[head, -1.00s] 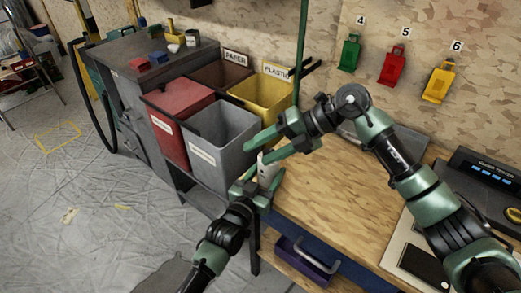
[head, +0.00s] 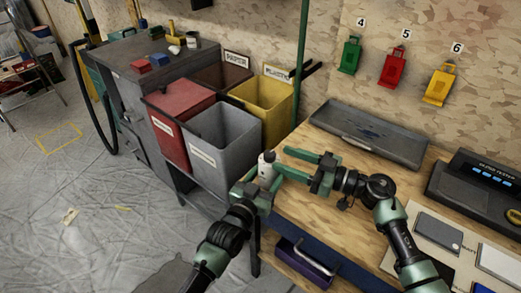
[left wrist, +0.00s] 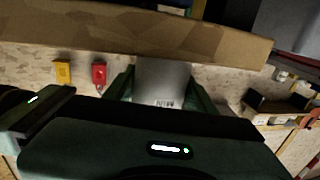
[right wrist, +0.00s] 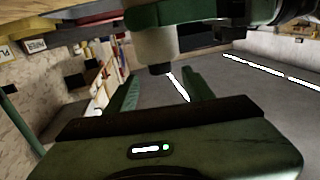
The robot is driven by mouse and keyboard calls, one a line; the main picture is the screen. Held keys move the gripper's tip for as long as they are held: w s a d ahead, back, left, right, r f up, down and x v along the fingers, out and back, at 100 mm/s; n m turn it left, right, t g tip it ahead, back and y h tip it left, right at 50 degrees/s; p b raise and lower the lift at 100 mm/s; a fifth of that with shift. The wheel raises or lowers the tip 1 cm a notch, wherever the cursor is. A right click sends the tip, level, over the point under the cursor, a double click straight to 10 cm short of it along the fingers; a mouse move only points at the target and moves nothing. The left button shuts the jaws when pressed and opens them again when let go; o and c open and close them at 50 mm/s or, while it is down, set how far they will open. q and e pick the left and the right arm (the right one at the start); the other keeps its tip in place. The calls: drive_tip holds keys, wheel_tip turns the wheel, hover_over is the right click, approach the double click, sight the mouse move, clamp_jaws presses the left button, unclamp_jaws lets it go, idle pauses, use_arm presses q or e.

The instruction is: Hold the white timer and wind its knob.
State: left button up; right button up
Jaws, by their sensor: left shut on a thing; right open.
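The white timer (head: 266,172) stands roughly upright in my left gripper (head: 258,190), which is shut on its body near the bench's left edge. Its dark knob (head: 269,156) is on top. In the left wrist view the pale timer body (left wrist: 162,82) sits between the fingers. My right gripper (head: 282,160) is open, with its fingers pointing left beside the timer's upper part. In the right wrist view the knob (right wrist: 159,69) appears between the open fingers, with the pale timer body (right wrist: 155,45) beyond. I cannot tell whether either finger touches the knob.
The wooden bench (head: 340,215) has clear room right of the timer. A grey bin (head: 225,150) is close behind the left gripper.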

sight(266, 151)
drive_tip(key=x, duration=0.8)
drive_tip(key=shift+a, duration=0.15)
clamp_jaws()
drive_tip(key=shift+w+f+m+t+h, duration=0.15)
drive_tip(key=shift+m+t+h, duration=0.2)
drive_tip(key=shift+t, duration=0.25)
drive_tip(key=m+t+h, duration=0.1)
drive_tip(key=t, duration=0.1)
drive_tip(key=m+t+h, duration=0.1)
drive_tip(key=m, duration=0.1)
drive_tip(key=shift+w+d+t+h, duration=0.2)
drive_tip(key=shift+d+t+h, duration=0.05)
drive_tip(key=shift+t+h, duration=0.15)
drive_tip(key=shift+w+r+m+t+h, duration=0.1)
drive_tip(key=shift+r+m+t+h, duration=0.1)
drive_tip(key=shift+m+t+h, duration=0.6)
drive_tip(key=shift+w+m+h, duration=0.1)
drive_tip(key=shift+m+h, duration=0.15)
drive_tip(key=shift+h, duration=0.1)
drive_tip(key=shift+d+f+t+h, duration=0.2)
drive_tip(key=shift+t+h, duration=0.1)
drive_tip(key=shift+t, duration=0.1)
